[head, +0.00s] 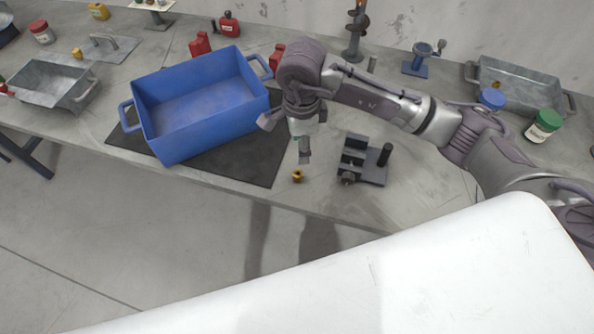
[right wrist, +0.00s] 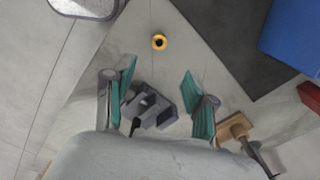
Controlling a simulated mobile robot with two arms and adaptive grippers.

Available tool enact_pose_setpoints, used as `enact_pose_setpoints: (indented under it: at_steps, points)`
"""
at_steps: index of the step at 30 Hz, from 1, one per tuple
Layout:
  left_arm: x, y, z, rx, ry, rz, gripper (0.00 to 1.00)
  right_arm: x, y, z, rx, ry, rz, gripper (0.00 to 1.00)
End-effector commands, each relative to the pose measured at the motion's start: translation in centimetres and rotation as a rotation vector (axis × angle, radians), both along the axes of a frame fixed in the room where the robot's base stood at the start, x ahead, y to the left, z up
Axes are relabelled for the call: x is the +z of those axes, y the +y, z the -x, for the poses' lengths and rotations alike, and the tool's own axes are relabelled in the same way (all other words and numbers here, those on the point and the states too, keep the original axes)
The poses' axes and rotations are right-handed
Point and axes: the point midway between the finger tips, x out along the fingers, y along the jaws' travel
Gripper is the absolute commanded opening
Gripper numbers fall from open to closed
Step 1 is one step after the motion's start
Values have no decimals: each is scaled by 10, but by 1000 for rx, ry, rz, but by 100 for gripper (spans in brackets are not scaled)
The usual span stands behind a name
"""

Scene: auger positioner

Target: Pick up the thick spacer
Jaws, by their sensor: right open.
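A small brass-coloured ring with a dark hole, which looks like the thick spacer (head: 297,176), lies on the grey table near its front edge. It also shows in the right wrist view (right wrist: 159,42), near the top middle. My right gripper (head: 290,138) is open and empty above the table, behind the ring in the head view. In the right wrist view its teal finger pads (right wrist: 162,93) stand wide apart, and the ring lies beyond them, apart from both. My left gripper is not in view.
A dark fixture with an upright post (head: 364,160) stands right of the ring. A blue crate (head: 200,131) stands on a black mat (head: 262,165) to the left. A tan block (right wrist: 235,127) lies by one finger in the wrist view. Red containers (head: 200,44) stand behind the crate.

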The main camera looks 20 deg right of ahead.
Motion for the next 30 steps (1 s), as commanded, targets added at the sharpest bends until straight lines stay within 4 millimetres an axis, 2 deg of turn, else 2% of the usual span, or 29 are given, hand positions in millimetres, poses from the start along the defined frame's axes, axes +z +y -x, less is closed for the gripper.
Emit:
enact_pose_setpoints:
  at_steps: [3,9,14,17,20,24,30]
  points:
    - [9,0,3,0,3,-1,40,-24,1,2,-1,8,-1,56]
    - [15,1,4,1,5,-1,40,-56,2,2,1,5,-5,56]
    - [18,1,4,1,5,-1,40,-66,2,2,2,3,-5,56]
    - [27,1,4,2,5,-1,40,-75,4,3,1,6,-6,56]
    - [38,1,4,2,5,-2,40,-90,7,5,0,8,-6,56]
    - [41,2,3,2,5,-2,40,-110,7,3,1,5,-7,56]
    - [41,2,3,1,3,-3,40,-117,6,3,3,1,-6,56]
